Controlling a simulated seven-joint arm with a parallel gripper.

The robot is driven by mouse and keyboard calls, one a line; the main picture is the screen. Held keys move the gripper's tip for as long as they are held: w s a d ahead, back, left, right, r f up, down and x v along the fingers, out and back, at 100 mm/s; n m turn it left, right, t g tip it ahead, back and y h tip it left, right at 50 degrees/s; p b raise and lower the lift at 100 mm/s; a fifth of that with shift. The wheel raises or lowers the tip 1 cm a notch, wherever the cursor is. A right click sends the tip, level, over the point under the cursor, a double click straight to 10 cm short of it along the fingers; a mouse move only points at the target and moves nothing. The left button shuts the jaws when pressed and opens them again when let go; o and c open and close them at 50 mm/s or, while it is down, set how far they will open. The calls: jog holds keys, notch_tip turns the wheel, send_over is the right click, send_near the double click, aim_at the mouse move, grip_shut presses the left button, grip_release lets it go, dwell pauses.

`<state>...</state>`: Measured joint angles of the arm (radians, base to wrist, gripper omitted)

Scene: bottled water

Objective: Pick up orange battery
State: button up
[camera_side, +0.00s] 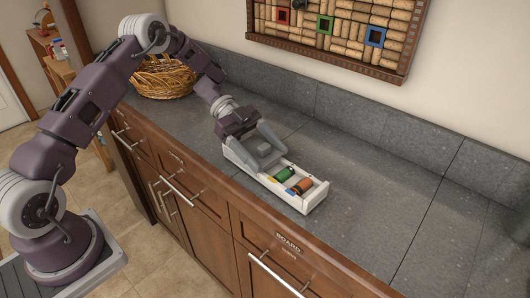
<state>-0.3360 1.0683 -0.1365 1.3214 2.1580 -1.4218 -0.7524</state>
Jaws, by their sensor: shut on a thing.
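An orange battery (302,187) lies in a white open tray (316,198) on the grey counter, near the tray's right end. A green battery (284,174) lies just left of it in the same tray. My gripper (276,166) reaches down over the tray's left part, its two grey fingers spread. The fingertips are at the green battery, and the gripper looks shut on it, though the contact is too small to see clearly. The orange battery is beyond the fingertips, not between them. The tray's left part is partly hidden by my gripper.
A wicker basket (164,77) stands at the back left of the counter. A cork board (340,30) hangs on the wall. The counter (400,190) right of the tray is clear. The tray sits near the counter's front edge, above wooden drawers (207,200).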

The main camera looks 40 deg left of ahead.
jog(key=shift+f, duration=0.1)
jog(key=o, duration=2)
